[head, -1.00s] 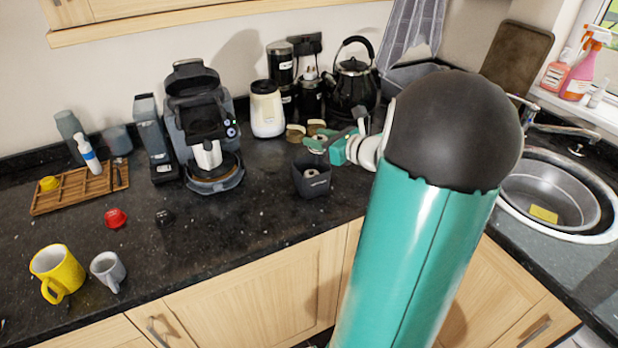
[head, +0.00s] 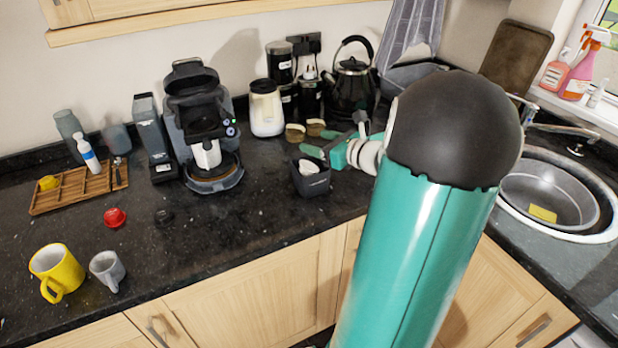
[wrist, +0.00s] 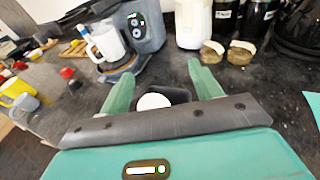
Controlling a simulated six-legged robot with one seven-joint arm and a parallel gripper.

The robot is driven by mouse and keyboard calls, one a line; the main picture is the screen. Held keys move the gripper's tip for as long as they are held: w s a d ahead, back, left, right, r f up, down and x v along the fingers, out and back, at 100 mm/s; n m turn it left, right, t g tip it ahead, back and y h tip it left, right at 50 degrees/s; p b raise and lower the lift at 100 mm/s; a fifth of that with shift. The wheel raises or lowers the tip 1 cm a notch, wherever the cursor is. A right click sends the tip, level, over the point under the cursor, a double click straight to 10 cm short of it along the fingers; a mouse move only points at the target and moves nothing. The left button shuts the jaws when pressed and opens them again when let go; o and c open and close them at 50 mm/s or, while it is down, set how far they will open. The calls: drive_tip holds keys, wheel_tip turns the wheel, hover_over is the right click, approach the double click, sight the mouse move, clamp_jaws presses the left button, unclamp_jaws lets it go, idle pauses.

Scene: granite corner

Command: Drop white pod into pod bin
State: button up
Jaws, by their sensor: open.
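The pod bin (head: 313,184) is a small dark square container on the black worktop, right of the coffee machine. The white pod (head: 307,167) shows as a pale round top inside its mouth. In the wrist view the white pod (wrist: 153,101) lies in the dark bin (wrist: 181,95), partly hidden by the gripper's front edge. My gripper (head: 322,147) is above and just behind the bin, with teal fingers spread apart. In the wrist view my gripper (wrist: 158,76) has nothing between its fingertips.
The coffee machine (head: 211,178) stands left of the bin. Two small brown pots (head: 295,133), a cream canister (head: 266,110) and a black kettle (head: 352,86) stand behind. A red pod (head: 115,217) and black pod (head: 164,216) lie left. Worktop in front is clear.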

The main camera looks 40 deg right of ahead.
drive_tip(key=a+v, duration=0.1)
drive_tip(key=v, duration=1.2)
drive_tip(key=shift+d, duration=0.4)
drive_tip(key=shift+r, duration=0.1)
drive_tip(key=w+a+f+n+g+y, duration=0.1)
drive_tip(key=w+a+n+g+y, duration=0.15)
drive_tip(key=a+n+g, duration=0.75)
drive_tip(key=w+a+n+t+y, duration=0.1)
drive_tip(key=w+a+n+y, duration=0.35)
drive_tip(key=a, duration=1.05)
drive_tip(key=s+a+r+n+h, duration=0.1)
drive_tip(key=s+a+n+h, duration=0.3)
drive_tip(key=n, duration=0.6)
drive_tip(key=s+a+r+n+g+h, duration=0.1)
drive_tip(key=s+a+n+h, duration=0.3)
drive_tip(key=a+n, duration=0.4)
drive_tip(key=n, duration=0.2)
drive_tip(key=shift+s+a+n, duration=0.2)
drive_tip(key=shift+a+n, duration=0.1)
drive_tip(key=shift+n, duration=0.05)
